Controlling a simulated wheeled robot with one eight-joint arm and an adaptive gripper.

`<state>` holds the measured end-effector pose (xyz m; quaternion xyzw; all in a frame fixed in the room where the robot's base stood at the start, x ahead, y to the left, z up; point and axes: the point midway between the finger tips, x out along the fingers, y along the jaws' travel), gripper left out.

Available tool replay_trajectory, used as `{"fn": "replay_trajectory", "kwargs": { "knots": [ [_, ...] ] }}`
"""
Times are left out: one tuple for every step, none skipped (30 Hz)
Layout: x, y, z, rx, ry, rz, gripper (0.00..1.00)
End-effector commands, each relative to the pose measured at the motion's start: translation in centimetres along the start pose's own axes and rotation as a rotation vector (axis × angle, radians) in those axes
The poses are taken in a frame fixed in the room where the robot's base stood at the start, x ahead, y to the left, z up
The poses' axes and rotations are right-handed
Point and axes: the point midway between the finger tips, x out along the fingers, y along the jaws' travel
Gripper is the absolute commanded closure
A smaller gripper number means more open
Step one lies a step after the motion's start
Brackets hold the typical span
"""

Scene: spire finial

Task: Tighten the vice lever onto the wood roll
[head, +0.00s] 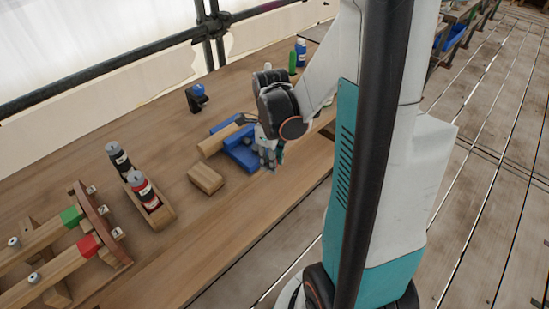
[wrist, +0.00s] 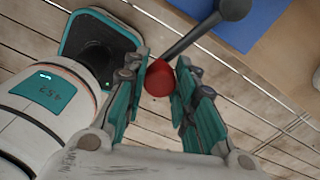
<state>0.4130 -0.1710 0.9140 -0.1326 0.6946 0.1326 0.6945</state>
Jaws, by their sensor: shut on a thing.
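The blue vice (head: 243,156) stands at the bench's near edge, with the pale wood roll (head: 214,143) lying at its jaws. I cannot tell how tightly the jaws press on the roll. My gripper (head: 269,160) is at the right front of the vice, pointing down. In the wrist view, the vice lever (wrist: 190,39) is a dark bar running from a round dark hub to a red knob (wrist: 158,80) at its end. My gripper (wrist: 160,70) is shut on that red knob, one finger on each side. A blue part of the vice (wrist: 250,22) shows beyond.
A wooden block (head: 206,179) lies left of the vice. A wooden holder (head: 155,213) carries a black and a red bottle. A wooden frame with green and red blocks (head: 70,225) is at the far left. A small dark stand with a blue ball (head: 197,97) is behind.

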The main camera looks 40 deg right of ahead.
Motion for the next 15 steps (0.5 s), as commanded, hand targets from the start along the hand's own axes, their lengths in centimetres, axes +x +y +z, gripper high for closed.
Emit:
{"fn": "replay_trajectory", "kwargs": {
  "knots": [
    [0.06,0.14,0.0,0.003,0.0,0.002,1.0],
    [0.06,0.14,0.01,0.004,0.0,0.002,1.0],
    [0.06,0.16,0.02,0.006,0.0,0.002,1.0],
    [0.06,0.16,0.02,0.007,0.0,0.002,1.0],
    [0.06,0.16,0.02,0.007,0.0,0.002,1.0],
    [0.06,0.16,0.03,0.007,0.0,0.002,1.0],
    [0.06,0.16,0.02,0.007,0.0,0.002,1.0],
    [0.06,0.16,0.02,0.007,0.0,0.002,1.0],
    [0.06,0.16,0.02,0.007,0.0,0.002,1.0],
    [0.06,0.16,0.02,0.006,0.0,0.002,1.0],
    [0.06,0.15,0.03,0.006,0.0,0.002,1.0],
    [0.06,0.15,0.02,0.006,0.0,0.002,1.0],
    [0.06,0.15,0.03,0.006,0.0,0.002,0.73],
    [0.06,0.15,0.03,0.006,0.0,0.002,0.66],
    [0.06,0.15,0.02,0.006,0.0,0.001,0.57]
  ]
}}
